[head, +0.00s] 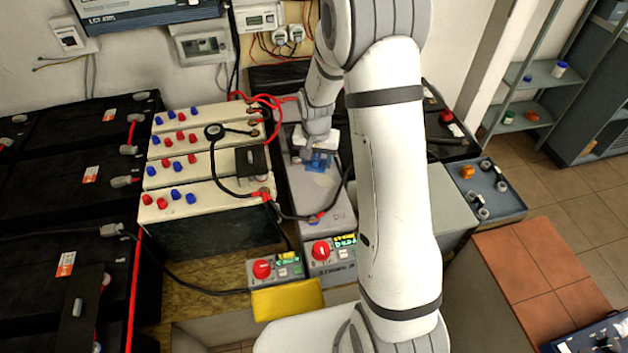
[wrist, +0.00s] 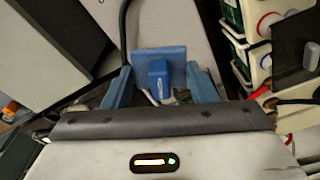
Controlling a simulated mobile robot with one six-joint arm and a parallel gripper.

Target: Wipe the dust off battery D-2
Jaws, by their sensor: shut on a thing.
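My gripper (head: 316,162) is over the top of a long grey unit (head: 325,195) in the middle of the head view. In the wrist view its two blue fingers (wrist: 162,88) are shut on a blue pad with a raised block (wrist: 158,73). The pad is close to the grey top; I cannot tell whether it touches. Left of the gripper stand several batteries with cream tops (head: 215,165) and red and blue caps. Black batteries (head: 60,200) with orange labels stand farther left. I cannot read D-2 on any battery, and no dust is clear.
Red and black cables (head: 262,100) cross the cream tops and the grey unit. Two control boxes with red knobs (head: 320,250) and a yellow cloth-like piece (head: 288,299) lie in front. A blue-grey tray (head: 480,215) with small parts is at right.

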